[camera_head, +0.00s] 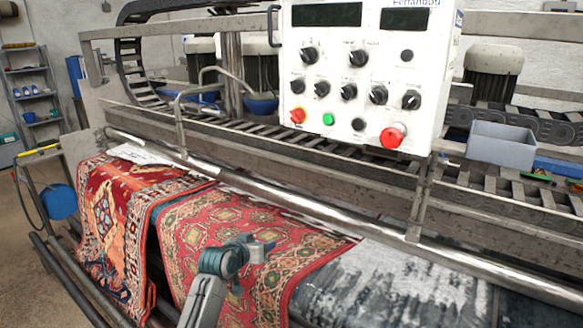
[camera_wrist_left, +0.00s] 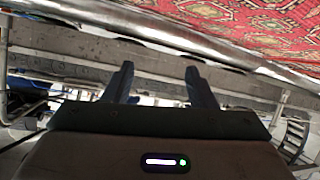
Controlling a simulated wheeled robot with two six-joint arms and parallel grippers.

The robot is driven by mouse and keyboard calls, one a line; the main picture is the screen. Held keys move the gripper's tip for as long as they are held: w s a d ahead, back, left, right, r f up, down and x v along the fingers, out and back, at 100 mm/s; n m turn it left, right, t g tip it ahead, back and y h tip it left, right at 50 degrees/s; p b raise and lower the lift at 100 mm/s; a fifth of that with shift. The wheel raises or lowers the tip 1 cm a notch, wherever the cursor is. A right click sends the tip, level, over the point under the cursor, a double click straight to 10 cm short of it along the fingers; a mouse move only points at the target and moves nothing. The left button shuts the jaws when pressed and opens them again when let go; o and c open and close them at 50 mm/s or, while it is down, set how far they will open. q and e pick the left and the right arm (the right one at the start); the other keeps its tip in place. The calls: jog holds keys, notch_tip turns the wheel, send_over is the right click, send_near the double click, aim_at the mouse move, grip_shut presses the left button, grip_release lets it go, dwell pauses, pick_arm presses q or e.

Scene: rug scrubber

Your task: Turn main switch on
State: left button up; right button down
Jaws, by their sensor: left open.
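A white control panel (camera_head: 365,85) stands above the machine in the head view. No readable label tells which is the main switch. My left gripper (camera_head: 258,250) is low in front of the panel, over the patterned red rug and well apart from the knobs. In the left wrist view its two fingers (camera_wrist_left: 160,85) are spread with nothing between them. My right gripper is not in view.
Rugs (camera_head: 125,205) hang over the machine's front. A long metal roller (camera_head: 300,217) and an upright metal bracket (camera_head: 420,200) lie between my left gripper and the panel. A grey bin (camera_head: 500,147) sits at the right. Shelves (camera_head: 33,85) stand at the far left.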

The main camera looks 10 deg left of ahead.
pick_arm(q)
notch_tip(320, 180, up, 21)
jog(key=s+d+m+t+h+p, duration=0.1)
jog(key=s+d+m+t+h, duration=0.1)
jog(key=m+t+h+p, duration=0.2)
send_near(292, 119)
jog(key=p+x, duration=0.2)
jog(key=x, duration=0.2)
jog(key=p+x, duration=0.2)
jog(key=x, duration=0.2)
jog(key=shift+w+d+r+p, duration=0.2)
jog(key=shift+w+d+p, duration=0.05)
jog(key=shift+w+p, duration=0.1)
jog(key=shift+w+d+f, duration=0.1)
jog(key=shift+w+f, duration=0.05)
jog(key=shift+w, duration=0.2)
jog(key=shift+c, duration=0.2)
jog(key=c, duration=0.9)
